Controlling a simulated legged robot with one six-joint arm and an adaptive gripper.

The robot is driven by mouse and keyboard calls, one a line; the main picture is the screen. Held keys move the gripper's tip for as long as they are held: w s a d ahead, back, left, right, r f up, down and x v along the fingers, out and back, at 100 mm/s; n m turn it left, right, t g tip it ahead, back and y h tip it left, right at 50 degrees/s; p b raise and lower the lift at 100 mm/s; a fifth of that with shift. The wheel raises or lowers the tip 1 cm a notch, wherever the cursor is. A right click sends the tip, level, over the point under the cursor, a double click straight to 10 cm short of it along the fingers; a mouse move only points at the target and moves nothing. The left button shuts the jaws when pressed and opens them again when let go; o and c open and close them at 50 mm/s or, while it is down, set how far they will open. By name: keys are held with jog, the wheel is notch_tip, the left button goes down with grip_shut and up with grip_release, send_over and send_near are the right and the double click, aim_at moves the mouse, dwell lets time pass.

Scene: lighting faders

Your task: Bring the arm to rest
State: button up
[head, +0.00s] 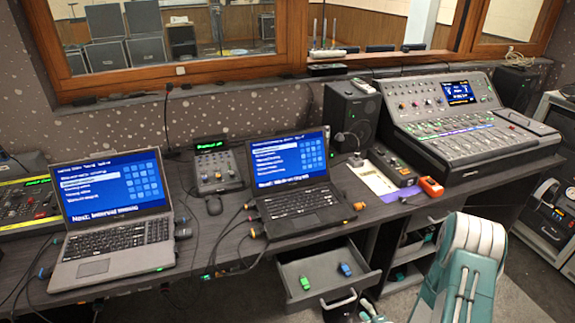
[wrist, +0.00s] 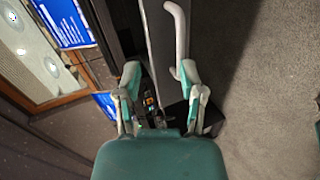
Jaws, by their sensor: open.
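My gripper (wrist: 161,78) is open in the wrist view, with its two teal-tipped fingers apart and nothing seen held between them. A pale curved drawer handle (wrist: 181,35) lies beyond the right fingertip; I cannot tell whether they touch. In the head view my teal and white arm (head: 468,262) stands at the lower right, in front of the desk. A teal part of my gripper shows at the bottom edge, near the open drawer's handle (head: 339,299). The rest of the gripper is cut off there.
The open drawer (head: 322,262) holds a green stick (head: 305,282) and a blue stick (head: 345,269). Two laptops (head: 113,238) (head: 297,207) and a fader console (head: 470,128) stand on the desk. Cables hang over the desk's front edge.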

jog(key=w+d+r+m+g+h, duration=0.25)
jog(key=w+r, duration=0.25)
jog(key=r, duration=0.6)
notch_tip(320, 180, up, 14)
jog(key=s+a+m+g+h, duration=0.1)
jog(key=s+m+g+h, duration=0.15)
jog(key=m, duration=0.45)
jog(key=s+a+r+m, duration=0.3)
jog(key=s+r, duration=0.2)
jog(key=s, duration=0.2)
jog(key=s+a+r+m+g, duration=0.1)
jog(key=s+a+r+m, duration=0.2)
jog(key=s, duration=0.4)
jog(key=s+a+r+m+g, duration=0.1)
jog(key=s+a+r+m, duration=0.2)
jog(key=s+r+m, duration=0.2)
jog(key=s+r, duration=0.1)
jog(key=s, duration=0.2)
jog(key=shift+a+r+y, duration=0.4)
